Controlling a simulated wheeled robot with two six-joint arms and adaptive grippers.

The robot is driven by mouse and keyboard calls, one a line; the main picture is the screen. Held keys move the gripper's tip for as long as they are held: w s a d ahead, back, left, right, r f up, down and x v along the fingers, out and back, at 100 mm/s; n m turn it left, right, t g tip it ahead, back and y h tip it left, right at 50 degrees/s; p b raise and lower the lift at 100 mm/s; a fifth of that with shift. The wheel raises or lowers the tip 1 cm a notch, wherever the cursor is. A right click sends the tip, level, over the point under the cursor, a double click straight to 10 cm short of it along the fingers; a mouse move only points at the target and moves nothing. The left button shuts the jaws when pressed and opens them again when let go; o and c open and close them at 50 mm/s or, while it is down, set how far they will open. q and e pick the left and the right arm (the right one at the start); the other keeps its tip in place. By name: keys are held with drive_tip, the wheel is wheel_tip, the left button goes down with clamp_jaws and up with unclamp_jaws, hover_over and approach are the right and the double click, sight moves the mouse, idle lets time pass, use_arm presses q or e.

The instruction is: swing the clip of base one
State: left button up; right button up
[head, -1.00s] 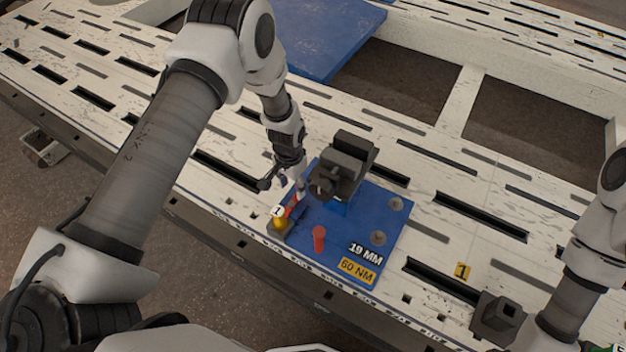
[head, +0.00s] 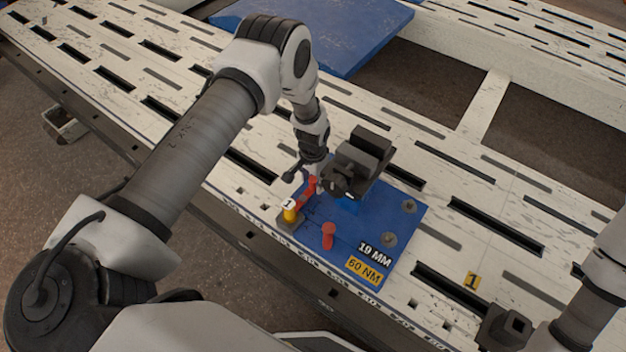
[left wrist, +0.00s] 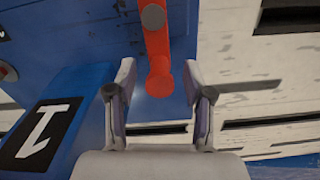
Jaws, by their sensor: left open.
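The blue base plate (head: 350,255) lies on the slotted white bench. The red clip (head: 307,193) is a bar beside that post, running up towards my left gripper (head: 318,176). In the left wrist view the red clip (left wrist: 158,45) hangs between the fingers of my open left gripper (left wrist: 158,78), with clear gaps on both sides. A blue block (left wrist: 60,105) with a black "1" label is left of the fingers.
A black clamp block (head: 357,165) stands on the plate close to my left gripper. A red peg (head: 328,236) stands nearer the front. A blue panel (head: 340,35) lies behind.

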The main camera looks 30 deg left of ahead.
use_arm(q)
clamp_jaws()
drive_tip(key=shift+a, duration=0.1)
drive_tip(key=n, duration=0.1)
drive_tip(key=a+n, duration=0.1)
drive_tip(key=n, duration=0.2)
drive_tip(key=shift+s+a+r+p, duration=0.1)
drive_tip(key=shift+a+p, duration=0.2)
drive_tip(key=n, duration=0.1)
drive_tip(key=a+n+p, duration=0.1)
drive_tip(key=n, duration=0.2)
drive_tip(key=shift+s+a, duration=0.25)
drive_tip(key=shift+s, duration=0.1)
drive_tip(key=n+p, duration=0.1)
drive_tip(key=s+a+n+p, duration=0.1)
drive_tip(key=n, duration=0.1)
drive_tip(key=n+p, duration=0.1)
drive_tip(key=n, duration=0.1)
drive_tip(key=shift+s+a, duration=0.25)
drive_tip(key=shift+s, duration=0.05)
drive_tip(key=shift+s+a+n+p, duration=0.15)
drive_tip(key=shift+s+n+p, duration=0.25)
drive_tip(key=shift+n, duration=0.35)
drive_tip(key=shift+s+a+n+p, duration=0.15)
drive_tip(key=shift+n+p, duration=0.35)
drive_tip(key=shift+n, duration=0.25)
